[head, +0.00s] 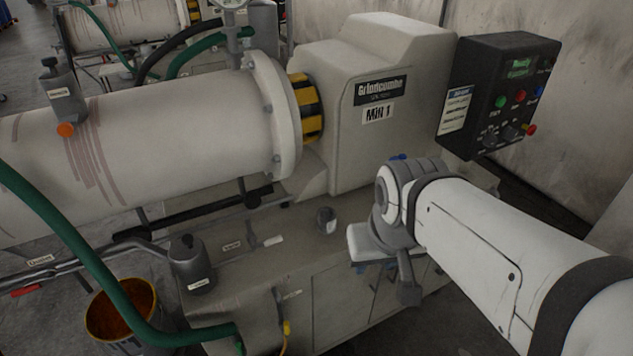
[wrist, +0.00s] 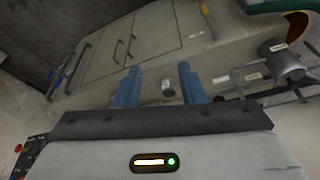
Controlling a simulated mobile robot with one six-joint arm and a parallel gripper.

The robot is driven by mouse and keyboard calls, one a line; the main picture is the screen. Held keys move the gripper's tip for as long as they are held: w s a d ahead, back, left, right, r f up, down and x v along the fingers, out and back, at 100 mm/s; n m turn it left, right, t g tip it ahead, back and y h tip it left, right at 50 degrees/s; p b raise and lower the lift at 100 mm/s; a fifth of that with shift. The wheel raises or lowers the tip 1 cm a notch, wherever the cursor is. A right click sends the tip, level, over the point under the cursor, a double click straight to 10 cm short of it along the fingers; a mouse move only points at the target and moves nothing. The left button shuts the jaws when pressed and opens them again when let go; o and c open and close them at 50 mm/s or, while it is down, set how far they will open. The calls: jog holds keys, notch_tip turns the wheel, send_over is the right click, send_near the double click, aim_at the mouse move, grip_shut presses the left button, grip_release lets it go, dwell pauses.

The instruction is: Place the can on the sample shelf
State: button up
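A small grey can (head: 326,220) with a pale label stands on the flat top of the mill's base cabinet, just left of my wrist in the head view. It also shows in the wrist view (wrist: 168,86), beyond my fingers and framed between them, not touched. My gripper (wrist: 160,78) is open, its two blue fingers wide apart with nothing between the tips. In the head view my wrist hides most of the gripper. I cannot make out a thing that is clearly the sample shelf in either view.
The mill (head: 385,100) with its long drum (head: 170,135) stands behind the can. A dark control box (head: 500,95) is at the right. A capped grey fitting (head: 190,268), a green hose (head: 75,245) and an orange-stained bucket (head: 122,318) lie at the left. The cabinet top around the can looks clear.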

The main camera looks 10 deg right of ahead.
aim_at(332, 220)
jog(key=shift+o, duration=0.3)
jog(key=shift+s+a, duration=0.1)
jog(key=shift+a, duration=0.05)
